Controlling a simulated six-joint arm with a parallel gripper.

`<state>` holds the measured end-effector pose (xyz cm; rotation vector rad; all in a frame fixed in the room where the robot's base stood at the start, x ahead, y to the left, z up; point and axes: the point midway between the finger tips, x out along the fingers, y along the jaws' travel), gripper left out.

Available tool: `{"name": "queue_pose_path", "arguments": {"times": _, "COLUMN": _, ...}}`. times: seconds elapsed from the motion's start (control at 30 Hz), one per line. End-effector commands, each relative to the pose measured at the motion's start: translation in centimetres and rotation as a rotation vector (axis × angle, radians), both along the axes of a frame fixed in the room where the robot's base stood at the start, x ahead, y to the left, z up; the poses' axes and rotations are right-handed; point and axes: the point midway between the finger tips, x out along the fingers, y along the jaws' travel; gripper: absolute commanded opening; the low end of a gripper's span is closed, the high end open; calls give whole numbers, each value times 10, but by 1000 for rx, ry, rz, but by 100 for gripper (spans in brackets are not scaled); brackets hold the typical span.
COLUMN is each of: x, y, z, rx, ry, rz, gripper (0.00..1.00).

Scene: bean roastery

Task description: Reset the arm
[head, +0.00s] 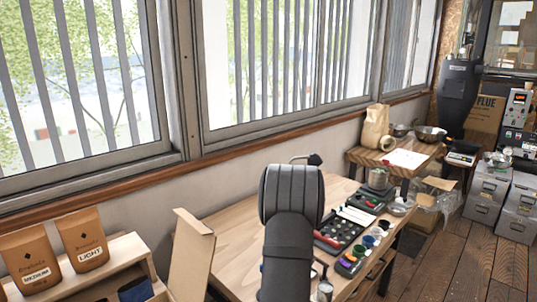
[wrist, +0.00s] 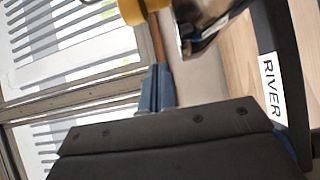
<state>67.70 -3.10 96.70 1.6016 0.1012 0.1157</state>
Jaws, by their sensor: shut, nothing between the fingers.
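My gripper (wrist: 157,80) shows in the wrist view as two narrow blue fingers close together beyond my dark gripper body. It is shut with nothing held between the fingers. In the head view my thick dark arm stands upright in front of the workbench (head: 228,240), and the gripper cannot be made out there. The wrist view looks sideways past the fingers toward the windows (wrist: 70,50).
Small coloured cups (head: 369,241) and a black tray (head: 340,232) stand on the bench right of my arm. Coffee bags (head: 83,242) stand on a shelf at left. The wrist view shows a "RIVER" label (wrist: 271,85), a yellow piece (wrist: 131,11) and shiny metal (wrist: 207,27) nearby.

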Motion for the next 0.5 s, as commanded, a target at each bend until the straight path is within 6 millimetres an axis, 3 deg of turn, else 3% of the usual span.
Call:
{"name": "queue_pose_path", "arguments": {"times": 0.13, "x": 28, "y": -3, "z": 0, "rx": 0, "ry": -2, "rz": 0, "gripper": 0}}
{"name": "queue_pose_path", "arguments": {"times": 0.37, "x": 17, "y": -37, "z": -1, "rx": 0, "ry": 1, "rz": -2, "gripper": 0}}
{"name": "queue_pose_path", "arguments": {"times": 0.5, "x": 24, "y": -28, "z": -1, "rx": 0, "ry": 0, "rz": 3, "gripper": 0}}
